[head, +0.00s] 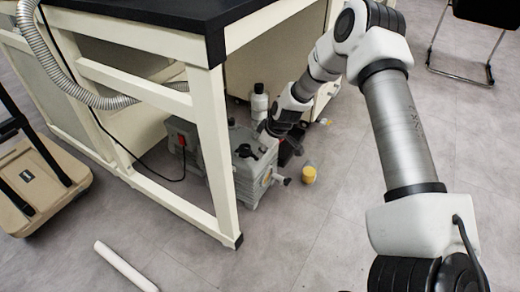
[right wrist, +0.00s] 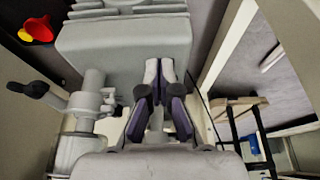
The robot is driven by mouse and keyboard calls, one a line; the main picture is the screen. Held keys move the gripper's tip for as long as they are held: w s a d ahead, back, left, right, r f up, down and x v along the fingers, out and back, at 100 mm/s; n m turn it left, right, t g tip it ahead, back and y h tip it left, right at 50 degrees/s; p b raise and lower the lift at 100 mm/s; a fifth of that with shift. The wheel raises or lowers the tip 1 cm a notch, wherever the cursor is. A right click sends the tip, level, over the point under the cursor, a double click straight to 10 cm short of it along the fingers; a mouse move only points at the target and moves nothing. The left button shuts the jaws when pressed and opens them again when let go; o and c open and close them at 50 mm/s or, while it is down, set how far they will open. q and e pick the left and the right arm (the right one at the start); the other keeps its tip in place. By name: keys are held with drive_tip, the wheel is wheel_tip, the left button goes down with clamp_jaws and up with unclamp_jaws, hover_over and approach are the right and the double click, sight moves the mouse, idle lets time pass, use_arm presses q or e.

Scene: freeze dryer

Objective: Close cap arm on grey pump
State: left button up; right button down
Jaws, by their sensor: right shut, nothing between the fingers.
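The grey pump (head: 217,160) stands on the floor under the bench, with a black knob on top and a fitting on its right side. In the right wrist view the pump's ribbed grey body (right wrist: 125,45) fills the upper middle. A grey upright fitting (right wrist: 92,100) with a black-knobbed side arm (right wrist: 38,90) shows at the left; I cannot tell whether this is the cap arm. My right gripper (right wrist: 158,70) is shut and empty, its fingers over the pump. In the head view it is largely hidden beside the pump's right end. My left gripper is out of view.
A bench leg (head: 215,140) stands in front of the pump. A grey hose (head: 62,80) hangs at the left. A white tube (head: 125,266) lies on the floor. Floor at front right is clear.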

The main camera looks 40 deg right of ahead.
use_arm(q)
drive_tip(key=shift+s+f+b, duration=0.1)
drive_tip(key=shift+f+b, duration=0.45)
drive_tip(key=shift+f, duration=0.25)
use_arm(e)
drive_tip(key=shift+s+d+f, duration=0.1)
drive_tip(key=shift+s+f, duration=0.1)
drive_tip(key=shift+f, duration=0.3)
drive_tip(key=shift+s+f, duration=0.15)
drive_tip(key=shift+f, duration=0.3)
drive_tip(key=shift+s+f, duration=0.1)
drive_tip(key=shift+s, duration=0.1)
